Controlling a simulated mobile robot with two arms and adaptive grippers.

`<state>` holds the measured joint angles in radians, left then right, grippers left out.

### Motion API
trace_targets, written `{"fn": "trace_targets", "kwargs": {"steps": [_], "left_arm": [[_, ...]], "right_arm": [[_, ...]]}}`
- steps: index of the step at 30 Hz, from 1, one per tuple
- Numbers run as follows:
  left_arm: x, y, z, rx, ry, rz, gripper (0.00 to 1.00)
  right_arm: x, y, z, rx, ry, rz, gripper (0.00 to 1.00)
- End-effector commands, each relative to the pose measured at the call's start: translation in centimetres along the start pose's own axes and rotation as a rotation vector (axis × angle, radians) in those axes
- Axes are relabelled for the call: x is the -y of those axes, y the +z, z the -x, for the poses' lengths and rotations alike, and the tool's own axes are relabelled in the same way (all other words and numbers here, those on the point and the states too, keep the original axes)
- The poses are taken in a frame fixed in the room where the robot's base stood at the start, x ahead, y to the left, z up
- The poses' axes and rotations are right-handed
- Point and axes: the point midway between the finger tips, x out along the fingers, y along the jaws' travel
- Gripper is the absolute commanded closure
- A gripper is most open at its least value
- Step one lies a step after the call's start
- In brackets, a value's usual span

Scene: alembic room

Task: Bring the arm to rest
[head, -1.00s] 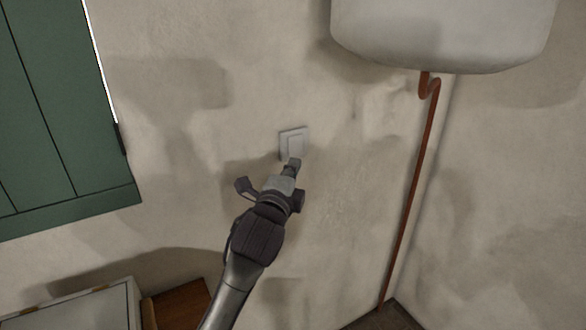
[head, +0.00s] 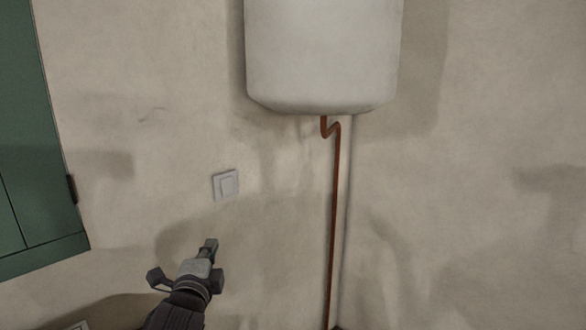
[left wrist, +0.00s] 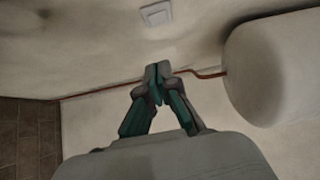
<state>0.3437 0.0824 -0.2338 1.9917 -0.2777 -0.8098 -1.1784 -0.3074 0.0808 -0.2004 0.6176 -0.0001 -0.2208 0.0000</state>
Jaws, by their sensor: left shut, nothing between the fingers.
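My left arm comes in from the bottom of the head view. My left gripper (head: 209,246) is shut and empty, in front of the wall and below a white square wall switch (head: 227,185). A gap shows between the fingertips and the switch. In the left wrist view the gripper's fingers (left wrist: 158,72) meet at their tips with nothing between them. The switch also shows there at the top (left wrist: 156,13), apart from the fingers. My right gripper is in neither view.
A white rounded tank (head: 322,60) hangs on the wall, with a copper pipe (head: 334,220) running down from it. A green shutter or door (head: 35,150) is at the left. A pale edged object (head: 77,326) barely shows at the bottom left. The wall right of the pipe is bare.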

Motion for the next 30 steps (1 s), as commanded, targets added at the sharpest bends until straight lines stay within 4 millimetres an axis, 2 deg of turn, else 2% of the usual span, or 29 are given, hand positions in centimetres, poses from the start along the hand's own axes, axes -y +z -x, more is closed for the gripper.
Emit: {"fn": "trace_targets", "kwargs": {"steps": [1,6,11,14,17,18,21,24,30], "left_arm": [[-1.1,0.2,0.4,0.004,0.029,0.027,1.00],[-5.0,0.9,2.3,0.027,0.132,0.149,1.00],[-9.8,1.7,5.2,0.069,0.264,0.302,1.00],[-13.5,2.3,8.0,0.117,0.370,0.426,1.00],[-17.9,3.0,12.2,0.199,0.506,0.582,1.00],[-19.7,3.3,14.4,0.245,0.569,0.651,1.00],[-23.3,3.8,19.5,0.363,0.699,0.805,1.00],[-25.5,4.1,23.6,0.470,0.792,0.915,1.00],[-28.1,4.5,30.4,0.659,0.922,1.065,1.00]], "right_arm": [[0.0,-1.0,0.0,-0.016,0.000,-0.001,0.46],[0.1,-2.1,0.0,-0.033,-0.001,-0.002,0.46],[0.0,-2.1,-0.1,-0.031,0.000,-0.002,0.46],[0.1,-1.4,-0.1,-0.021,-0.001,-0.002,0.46],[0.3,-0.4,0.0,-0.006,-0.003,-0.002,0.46],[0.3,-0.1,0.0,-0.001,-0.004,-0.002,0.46],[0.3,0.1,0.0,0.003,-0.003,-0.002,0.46],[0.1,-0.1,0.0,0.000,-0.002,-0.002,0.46],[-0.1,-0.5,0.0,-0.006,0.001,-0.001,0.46]]}}
